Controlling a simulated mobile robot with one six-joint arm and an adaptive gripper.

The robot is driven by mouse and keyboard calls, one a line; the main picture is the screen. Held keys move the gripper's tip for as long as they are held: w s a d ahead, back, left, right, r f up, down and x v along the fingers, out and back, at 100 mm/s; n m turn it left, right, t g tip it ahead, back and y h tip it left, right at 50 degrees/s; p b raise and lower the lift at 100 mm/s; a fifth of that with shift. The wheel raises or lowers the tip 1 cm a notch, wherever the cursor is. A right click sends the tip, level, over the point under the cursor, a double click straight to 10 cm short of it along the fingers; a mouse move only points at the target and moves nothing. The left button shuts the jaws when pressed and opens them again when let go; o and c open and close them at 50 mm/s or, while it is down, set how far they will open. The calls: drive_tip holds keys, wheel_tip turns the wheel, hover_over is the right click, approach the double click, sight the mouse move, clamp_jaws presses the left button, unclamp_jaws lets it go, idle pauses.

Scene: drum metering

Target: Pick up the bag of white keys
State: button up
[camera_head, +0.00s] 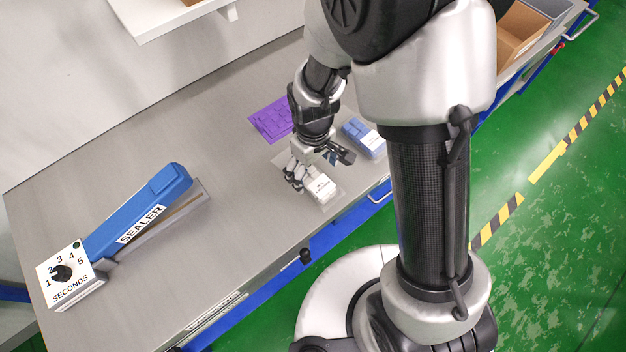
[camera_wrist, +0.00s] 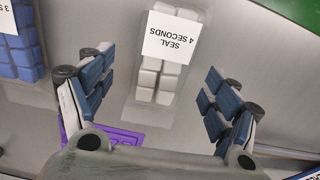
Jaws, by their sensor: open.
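The bag of white keys (camera_head: 321,188) lies on the grey bench near its front edge. In the wrist view the white keys (camera_wrist: 157,85) show in a clear bag with a label reading "SEAL 4 SECONDS" (camera_wrist: 172,37). My gripper (camera_head: 318,168) is above the bag, pointing down. In the wrist view my gripper (camera_wrist: 158,98) is open, with one finger on each side of the bag and clear gaps to both. Nothing is held. Part of the bag is hidden by my gripper in the head view.
Blue keys (camera_head: 363,138) in a bag with a label lie close to the right. Purple keys (camera_head: 272,119) lie behind, to the left. A blue sealer (camera_head: 137,213) with a seconds dial stands at the left. The bench between the sealer and the bags is clear.

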sight(313, 177)
drive_tip(key=f, duration=0.2)
drive_tip(key=f+b, duration=0.1)
drive_tip(key=shift+s+f, duration=0.1)
drive_tip(key=shift+s, duration=0.15)
drive_tip(key=shift+f, duration=0.4)
drive_tip(key=shift+c, duration=0.2)
drive_tip(key=c, duration=1.2)
